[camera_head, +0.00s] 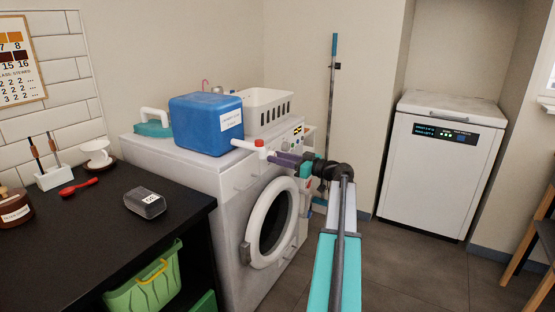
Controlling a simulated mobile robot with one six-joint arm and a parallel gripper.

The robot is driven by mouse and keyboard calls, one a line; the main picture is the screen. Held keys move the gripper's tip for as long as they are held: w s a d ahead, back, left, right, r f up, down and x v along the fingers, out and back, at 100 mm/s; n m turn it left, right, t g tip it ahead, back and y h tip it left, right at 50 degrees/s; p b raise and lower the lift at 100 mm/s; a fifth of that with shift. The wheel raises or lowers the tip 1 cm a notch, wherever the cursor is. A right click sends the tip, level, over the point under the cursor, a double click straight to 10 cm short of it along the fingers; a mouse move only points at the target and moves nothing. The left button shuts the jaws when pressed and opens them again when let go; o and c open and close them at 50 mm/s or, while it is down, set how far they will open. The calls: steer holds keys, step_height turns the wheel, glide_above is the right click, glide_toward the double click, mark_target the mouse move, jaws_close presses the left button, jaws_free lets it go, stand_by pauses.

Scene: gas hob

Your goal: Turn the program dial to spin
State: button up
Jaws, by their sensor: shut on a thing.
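The white washing machine (228,187) stands at the centre, with its round door (284,208) on the front. Its control panel runs along the top of the front, and a small display (298,130) shows near the right end. My gripper (275,158) reaches in from the right with its tips at this panel. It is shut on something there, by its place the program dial. The tips and my wrist cover the dial, so its pointer and marks cannot be read.
A blue box (205,124) and a white basket (266,110) stand on the machine. A white piece with a red part (260,143) lies close above my gripper. A black counter (90,215) is at left. Open floor (410,270) lies at right.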

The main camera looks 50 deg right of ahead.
steer(key=shift+a, duration=0.1)
steer(key=shift+s+f+m+p, duration=0.1)
steer(key=shift+f+m+p, duration=0.05)
steer(key=shift+m+p, duration=5.15)
steer(key=shift+w+f+m+p, duration=0.1)
steer(key=shift+f+m+p, duration=0.1)
steer(key=shift+m+p, duration=5.1)
steer(key=shift+s+f+m+p, duration=0.15)
steer(key=shift+m+p, duration=3.2)
steer(key=shift+m, duration=3.85)
steer(key=o, duration=1)
steer(key=shift+c, duration=0.2)
steer(key=shift+o, duration=0.3)
